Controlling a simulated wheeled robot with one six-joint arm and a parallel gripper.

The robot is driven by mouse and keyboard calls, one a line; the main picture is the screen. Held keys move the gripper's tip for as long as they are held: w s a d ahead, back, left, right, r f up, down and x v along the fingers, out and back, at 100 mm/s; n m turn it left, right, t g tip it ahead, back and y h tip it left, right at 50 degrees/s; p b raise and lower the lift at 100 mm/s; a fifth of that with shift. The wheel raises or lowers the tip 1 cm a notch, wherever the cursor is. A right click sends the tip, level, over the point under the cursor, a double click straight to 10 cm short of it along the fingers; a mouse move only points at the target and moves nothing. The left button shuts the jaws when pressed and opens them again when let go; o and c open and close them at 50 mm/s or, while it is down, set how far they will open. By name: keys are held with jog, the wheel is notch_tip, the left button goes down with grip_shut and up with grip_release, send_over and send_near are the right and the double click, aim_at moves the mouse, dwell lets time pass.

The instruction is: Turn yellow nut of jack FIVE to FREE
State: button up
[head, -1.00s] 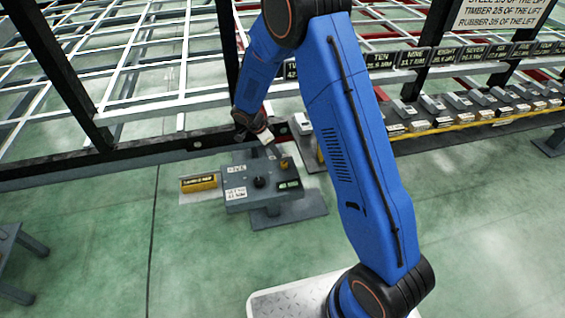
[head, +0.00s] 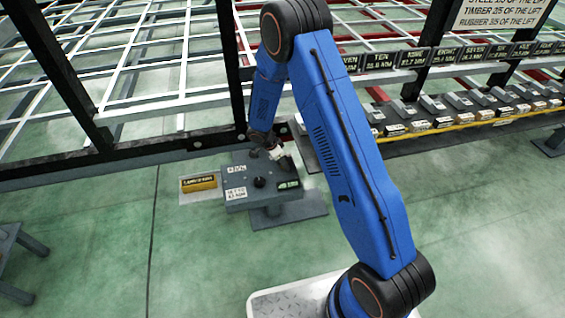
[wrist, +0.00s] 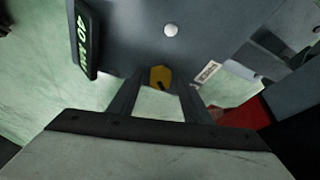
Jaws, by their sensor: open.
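The grey jack box (head: 240,183) stands on a foot plate on the green floor; its small top label is too blurred to read. The yellow nut (wrist: 160,76) shows in the wrist view with a dark slot or mark on it. It lies between the fingertips of my gripper (wrist: 161,84), which is open around or just above it; I cannot tell the depth. In the head view my gripper (head: 279,155) is over the box's back right part and hides the nut. The FREE marking is not readable.
The box also carries a black knob (head: 259,182), a green-lettered display (head: 289,184) and a white label (head: 235,193). A yellow block (head: 199,182) lies left of it. A dark frame beam (head: 130,158) runs behind. Several more jacks stand at right.

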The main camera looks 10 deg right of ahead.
jog(key=c, duration=1.1)
jog(key=shift+n, duration=0.3)
jog(key=n, duration=0.2)
jog(key=n+t, duration=0.1)
jog(key=n, duration=0.1)
jog(key=shift+s+d+t+y, duration=0.1)
jog(key=shift+s+t+y, duration=0.1)
jog(key=shift+t+y, duration=0.15)
jog(key=shift+n+t+y, duration=0.35)
jog(key=shift+n, duration=1.05)
jog(key=o, duration=1.1)
